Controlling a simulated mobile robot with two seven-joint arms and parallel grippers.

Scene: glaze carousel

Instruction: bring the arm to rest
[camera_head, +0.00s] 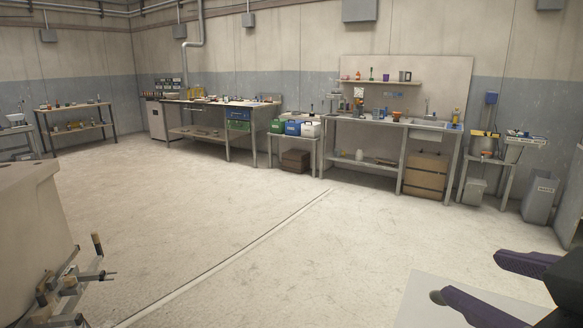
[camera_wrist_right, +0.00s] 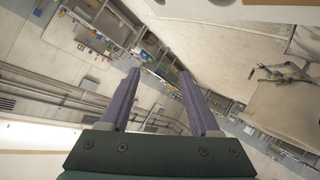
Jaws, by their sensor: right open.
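My right gripper (camera_head: 468,277) shows at the lower right of the head view, its two purple fingers spread wide with nothing between them. In the right wrist view, the same two fingers (camera_wrist_right: 159,74) stand apart, also empty, with the room seen tilted behind them. The gripper is in free air and touches nothing that I can see. My left gripper is in neither view.
A large beige body (camera_head: 35,225) with metal rods and wooden handles (camera_head: 72,287) stands close at the left. Workbenches (camera_head: 398,123) and shelves line the far wall. A grey bin (camera_head: 540,198) stands at right. The middle floor (camera_head: 270,215) is clear.

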